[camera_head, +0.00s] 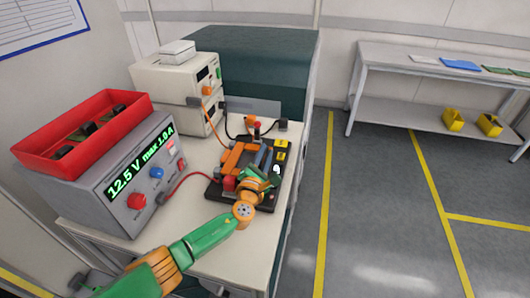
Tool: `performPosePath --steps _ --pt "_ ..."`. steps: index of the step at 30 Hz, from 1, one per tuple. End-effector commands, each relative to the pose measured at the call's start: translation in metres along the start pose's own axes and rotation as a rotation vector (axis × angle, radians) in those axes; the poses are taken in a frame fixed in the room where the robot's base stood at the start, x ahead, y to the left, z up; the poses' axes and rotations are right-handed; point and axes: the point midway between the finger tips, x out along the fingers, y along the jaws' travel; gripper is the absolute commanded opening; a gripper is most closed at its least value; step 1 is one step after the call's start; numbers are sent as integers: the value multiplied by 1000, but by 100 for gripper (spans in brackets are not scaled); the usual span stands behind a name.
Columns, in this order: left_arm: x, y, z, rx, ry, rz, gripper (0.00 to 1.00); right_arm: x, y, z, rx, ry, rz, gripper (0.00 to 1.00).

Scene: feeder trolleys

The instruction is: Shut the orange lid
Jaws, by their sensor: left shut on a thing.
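The orange lid (237,158) is an orange frame on a black test fixture (214,192) on the bench. It appears raised at an angle, but the exact tilt is hard to tell. My left gripper (267,174) is over the right part of the fixture, at the lid's right side. Its jaws are shut on what appears to be the lid's edge; the contact is small and partly hidden by the gripper and wrist. My right gripper is out of view.
A beige instrument (178,92) stands behind. Red and orange cables run to the fixture. The bench's front (215,262) is bare beside my arm. A shelf table (440,58) stands far right.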

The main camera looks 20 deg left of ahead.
Motion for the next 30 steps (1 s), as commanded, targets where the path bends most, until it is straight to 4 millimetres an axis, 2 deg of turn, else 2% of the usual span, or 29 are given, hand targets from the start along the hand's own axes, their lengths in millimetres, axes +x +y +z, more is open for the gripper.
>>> performPosePath --steps 13,14,16,30 --pt "-1 -2 -5 19 9 -1 0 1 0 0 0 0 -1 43" --pt "-1 -2 -5 19 9 -1 26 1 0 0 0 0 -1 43" --pt "-1 -2 -5 19 8 -1 44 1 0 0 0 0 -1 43" --pt "-1 -1 -2 16 4 -1 44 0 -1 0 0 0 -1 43"
